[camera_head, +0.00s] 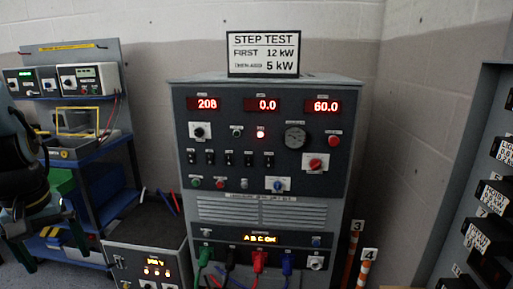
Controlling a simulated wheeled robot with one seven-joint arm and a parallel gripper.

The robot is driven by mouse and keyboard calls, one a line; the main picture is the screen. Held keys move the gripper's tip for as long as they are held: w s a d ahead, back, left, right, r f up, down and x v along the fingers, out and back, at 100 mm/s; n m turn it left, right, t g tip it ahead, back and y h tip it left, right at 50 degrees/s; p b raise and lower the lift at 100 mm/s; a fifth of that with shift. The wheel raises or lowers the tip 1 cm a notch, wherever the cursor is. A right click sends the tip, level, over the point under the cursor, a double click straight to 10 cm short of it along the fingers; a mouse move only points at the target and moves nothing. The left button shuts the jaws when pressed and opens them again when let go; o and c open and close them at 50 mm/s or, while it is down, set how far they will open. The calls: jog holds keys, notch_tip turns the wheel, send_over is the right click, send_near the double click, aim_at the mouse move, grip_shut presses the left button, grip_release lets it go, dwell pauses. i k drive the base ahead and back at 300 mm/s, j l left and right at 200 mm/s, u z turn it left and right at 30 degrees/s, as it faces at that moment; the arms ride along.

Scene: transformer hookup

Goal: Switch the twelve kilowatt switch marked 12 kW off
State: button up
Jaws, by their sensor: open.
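The load bank cabinet (336,185) stands in the middle, its dark front panel facing me. A row of several small black switches (229,159) runs across the panel below the displays. Their labels are too small to read, so I cannot tell which is marked 12 kW, nor how each lever is set. A sign (263,53) on top reads STEP TEST, FIRST 12 kW, THEN ADD 5 kW. The red displays (266,105) read 208, 0.0 and 60.0. My gripper (48,246) hangs at the left edge, open, well apart from the cabinet.
Green, black, red and blue plugs (260,261) with cables sit at the cabinet's bottom. A smaller lit box (147,261) stands front left, beside a blue shelf cart (85,156). Orange posts (352,254) marked 3 and 4 and a dark rack (487,90) are right.

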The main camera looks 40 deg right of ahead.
aim_at(268, 160)
jog(key=i+l, duration=0.25)
jog(key=i, duration=0.15)
jog(key=i+l+z, duration=0.1)
jog(key=i+l, duration=0.15)
jog(key=i, duration=0.15)
